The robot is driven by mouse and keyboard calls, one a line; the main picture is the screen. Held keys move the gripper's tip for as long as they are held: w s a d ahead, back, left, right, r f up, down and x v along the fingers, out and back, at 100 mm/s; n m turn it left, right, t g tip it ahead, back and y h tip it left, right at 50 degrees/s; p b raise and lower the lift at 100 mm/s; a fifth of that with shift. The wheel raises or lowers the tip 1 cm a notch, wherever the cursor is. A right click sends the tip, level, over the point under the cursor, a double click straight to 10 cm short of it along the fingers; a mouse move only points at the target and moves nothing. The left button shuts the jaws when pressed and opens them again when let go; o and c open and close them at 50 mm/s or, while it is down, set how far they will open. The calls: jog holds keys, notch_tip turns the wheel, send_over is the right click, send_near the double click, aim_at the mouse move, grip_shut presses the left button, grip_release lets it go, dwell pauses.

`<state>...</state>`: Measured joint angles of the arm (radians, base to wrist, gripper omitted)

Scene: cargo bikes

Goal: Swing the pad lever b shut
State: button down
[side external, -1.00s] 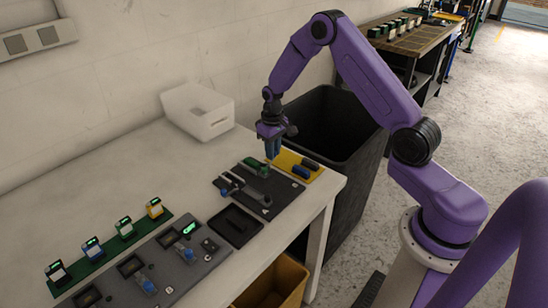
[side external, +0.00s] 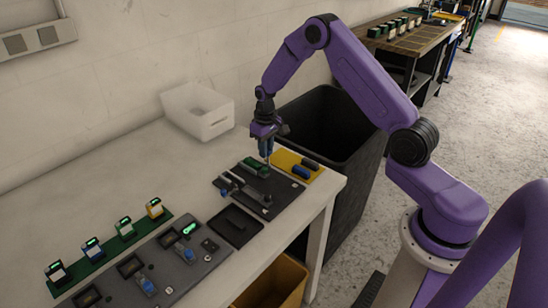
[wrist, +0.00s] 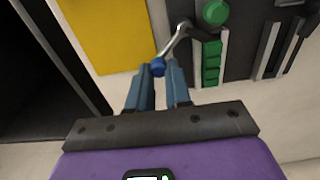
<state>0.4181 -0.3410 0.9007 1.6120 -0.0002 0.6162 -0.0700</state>
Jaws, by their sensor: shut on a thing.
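The dark fixture board (side external: 287,199) lies near the right end of the table. It carries green pads (side external: 256,168), seen as a ribbed green block in a slot in the wrist view (wrist: 211,62). A silver lever (wrist: 178,36) with a blue knob (wrist: 158,67) slants out beside that block; I cannot read a letter on it. My gripper (side external: 267,160) points down at the board's far edge, its blue fingers (wrist: 161,72) closed around the knob.
A black tray (side external: 235,226) is in front. A white bin (side external: 198,111) stands against the wall, a black bin (side external: 345,140) beyond the table edge. Another fixture (side external: 180,262) lies at front left.

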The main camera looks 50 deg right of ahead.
jog(key=shift+s+a+f, duration=0.1)
jog(key=shift+a+f, duration=0.4)
jog(key=shift+a, duration=0.25)
jog(key=shift+w+a, duration=0.3)
jog(key=shift+a, duration=0.2)
jog(key=shift+w+a, duration=0.1)
jog(key=shift+a, duration=0.15)
jog(key=c, duration=1.2)
grip_release()
jog(key=shift+o, duration=0.2)
jog(key=shift+d, duration=0.15)
